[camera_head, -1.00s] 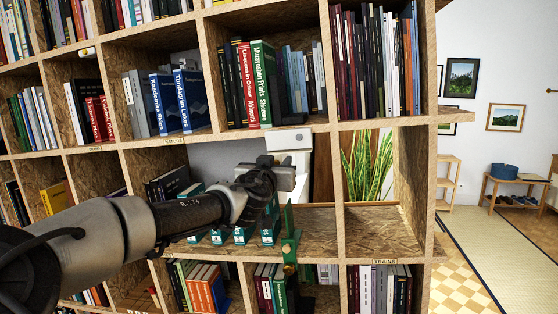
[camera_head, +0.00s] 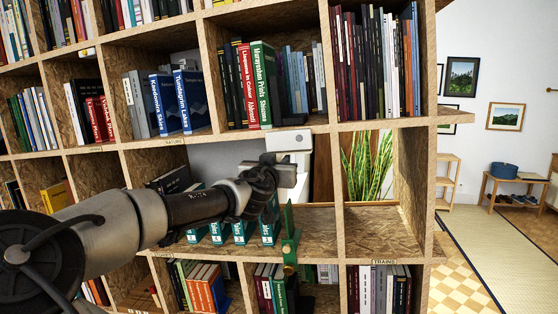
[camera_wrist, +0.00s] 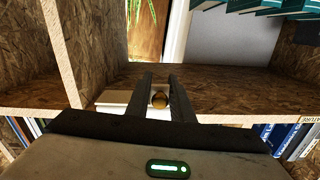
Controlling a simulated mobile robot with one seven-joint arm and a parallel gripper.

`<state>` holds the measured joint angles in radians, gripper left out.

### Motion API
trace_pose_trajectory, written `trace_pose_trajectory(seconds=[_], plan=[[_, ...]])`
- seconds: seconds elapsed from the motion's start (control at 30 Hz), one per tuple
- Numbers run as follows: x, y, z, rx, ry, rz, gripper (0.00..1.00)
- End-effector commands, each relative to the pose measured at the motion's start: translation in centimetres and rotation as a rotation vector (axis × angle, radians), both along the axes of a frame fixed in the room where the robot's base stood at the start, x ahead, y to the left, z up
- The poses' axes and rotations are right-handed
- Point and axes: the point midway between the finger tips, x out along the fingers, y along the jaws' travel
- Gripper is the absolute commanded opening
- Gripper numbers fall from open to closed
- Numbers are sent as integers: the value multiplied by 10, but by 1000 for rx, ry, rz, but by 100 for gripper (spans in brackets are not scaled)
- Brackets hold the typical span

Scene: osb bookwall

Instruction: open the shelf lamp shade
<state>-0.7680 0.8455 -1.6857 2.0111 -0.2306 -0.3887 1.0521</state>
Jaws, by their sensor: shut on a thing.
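The lamp shade (camera_head: 290,140) is a white piece under the upper board of an open shelf compartment in the head view. In the wrist view, part of the white shade (camera_wrist: 113,98) shows beside the fingers, with a round brass knob (camera_wrist: 159,101) between them. My gripper (camera_wrist: 159,95) is shut on the knob. In the head view my gripper (camera_head: 283,165) is just below the shade's front and hides part of it. The wrist picture is upside down relative to the head view.
Teal books (camera_head: 240,231) stand on the compartment floor left of a green bracket (camera_head: 289,240) at its front edge. A green plant (camera_head: 367,165) shows through the opening to the right. Books fill the compartments above and below.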

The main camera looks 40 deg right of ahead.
Motion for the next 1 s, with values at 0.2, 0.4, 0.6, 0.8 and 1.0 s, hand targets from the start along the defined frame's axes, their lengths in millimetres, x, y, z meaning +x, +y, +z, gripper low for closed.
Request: trace_pose_trajectory(seconds=[0.2, 0.4, 0.6, 0.8, 1.0], plan=[[-2, 2, 7, 84, 57, -8, 0], [-4, 6, 3, 205, 155, -25, 0], [-7, 8, -2, 335, 268, -46, 0], [-11, 10, -2, 451, 370, -69, 0], [-13, 12, -3, 541, 452, -85, 0]])
